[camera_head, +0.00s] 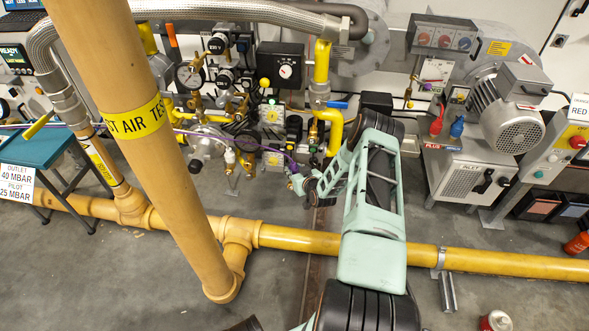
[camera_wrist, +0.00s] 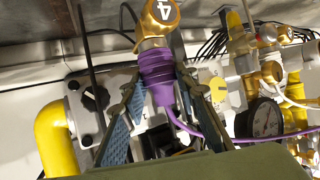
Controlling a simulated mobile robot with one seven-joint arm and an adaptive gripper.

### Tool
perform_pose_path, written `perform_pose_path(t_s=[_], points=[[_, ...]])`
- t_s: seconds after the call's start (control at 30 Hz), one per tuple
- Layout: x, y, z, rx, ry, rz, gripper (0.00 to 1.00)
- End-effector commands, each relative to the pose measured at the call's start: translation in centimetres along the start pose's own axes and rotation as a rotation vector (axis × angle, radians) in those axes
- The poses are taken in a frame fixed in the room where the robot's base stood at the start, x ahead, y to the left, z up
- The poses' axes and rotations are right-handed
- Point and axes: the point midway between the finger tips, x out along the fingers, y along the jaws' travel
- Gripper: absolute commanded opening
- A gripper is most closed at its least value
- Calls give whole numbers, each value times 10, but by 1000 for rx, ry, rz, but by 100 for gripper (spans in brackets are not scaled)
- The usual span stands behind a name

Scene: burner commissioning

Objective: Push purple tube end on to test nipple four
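The purple tube end (camera_wrist: 158,78) is a ribbed purple cuff, seen in the wrist view between the fingertips of my gripper (camera_wrist: 160,88). My gripper is shut on it, with a blue-padded finger on either side. The cuff meets the underside of a brass fitting marked 4, test nipple four (camera_wrist: 158,18), in line with it. How far the cuff sits over the nipple is hidden. The thin purple tube (camera_wrist: 225,139) trails off to the right. In the head view my gripper (camera_head: 297,180) is at the valve assembly, and the purple tube (camera_head: 215,134) runs left from it.
In the wrist view, a yellow pipe (camera_wrist: 50,140) stands left and a pressure gauge (camera_wrist: 262,120) right. In the head view, a large yellow pipe (camera_head: 130,100) crosses the left foreground. A low yellow pipe (camera_head: 300,240) runs along the floor. A blower motor (camera_head: 510,110) is at right.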

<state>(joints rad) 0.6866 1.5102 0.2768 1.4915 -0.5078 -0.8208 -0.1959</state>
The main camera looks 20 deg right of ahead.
Motion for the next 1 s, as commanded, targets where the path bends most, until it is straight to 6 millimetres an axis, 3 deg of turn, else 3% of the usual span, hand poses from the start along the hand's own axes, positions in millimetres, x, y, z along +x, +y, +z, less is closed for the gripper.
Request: perform_pose_path(t_s=[0.17,0.57,0.77,1.0], points=[[0,0,1,0,-2,0,48],[-4,-1,1,0,-3,-1,48],[-26,0,1,0,-4,-1,48],[-68,1,0,0,-3,1,48]])
